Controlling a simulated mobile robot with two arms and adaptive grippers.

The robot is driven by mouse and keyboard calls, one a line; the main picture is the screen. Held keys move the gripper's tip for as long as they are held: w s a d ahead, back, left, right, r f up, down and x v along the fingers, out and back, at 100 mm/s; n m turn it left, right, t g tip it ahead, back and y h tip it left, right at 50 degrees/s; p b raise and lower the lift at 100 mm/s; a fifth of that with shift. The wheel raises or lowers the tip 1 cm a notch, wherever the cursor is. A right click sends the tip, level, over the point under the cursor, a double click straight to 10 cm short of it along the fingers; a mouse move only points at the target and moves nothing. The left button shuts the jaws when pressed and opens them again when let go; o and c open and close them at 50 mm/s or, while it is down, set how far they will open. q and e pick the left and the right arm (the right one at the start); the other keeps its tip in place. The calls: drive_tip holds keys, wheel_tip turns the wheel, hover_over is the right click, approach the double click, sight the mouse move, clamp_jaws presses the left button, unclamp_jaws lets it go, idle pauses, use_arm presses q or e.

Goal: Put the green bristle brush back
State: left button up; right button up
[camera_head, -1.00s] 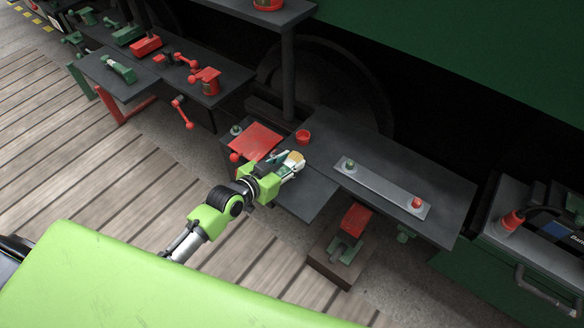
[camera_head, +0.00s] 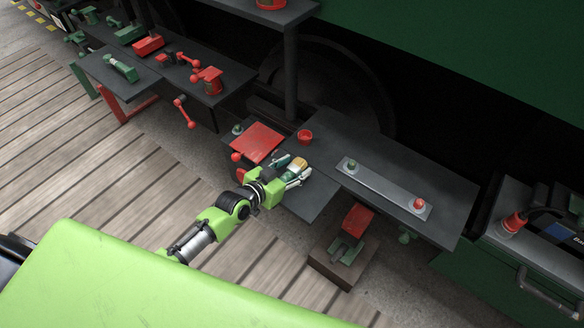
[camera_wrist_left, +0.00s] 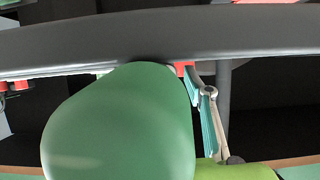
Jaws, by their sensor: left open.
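The green bristle brush (camera_head: 299,164) shows its tan bristle end and green body at my left gripper, over the small dark shelf at the front of the middle bench. My left gripper (camera_head: 291,170) is open, with a finger on either side of the brush. Whether a finger touches it, or the brush rests on the shelf, I cannot tell. In the left wrist view a large smooth green rounded form (camera_wrist_left: 125,125), apparently the brush, fills the centre, and one finger with a teal pad (camera_wrist_left: 210,115) stands to its right. My right gripper is not in view.
A red plate (camera_head: 257,142) and a red cup (camera_head: 305,137) are close by. A grey bar (camera_head: 385,188) with green and red knobs lies on the dark bench (camera_head: 440,185). A red-and-green tool sits on a block (camera_head: 330,268) below. The plank floor (camera_head: 100,180) is open.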

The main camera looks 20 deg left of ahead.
use_arm(q)
drive_tip(key=shift+f+b, duration=0.35)
drive_tip(key=shift+b, duration=0.05)
drive_tip(key=v, duration=1.4)
drive_tip(key=shift+w+a, duration=0.15)
drive_tip(key=shift+a, duration=0.1)
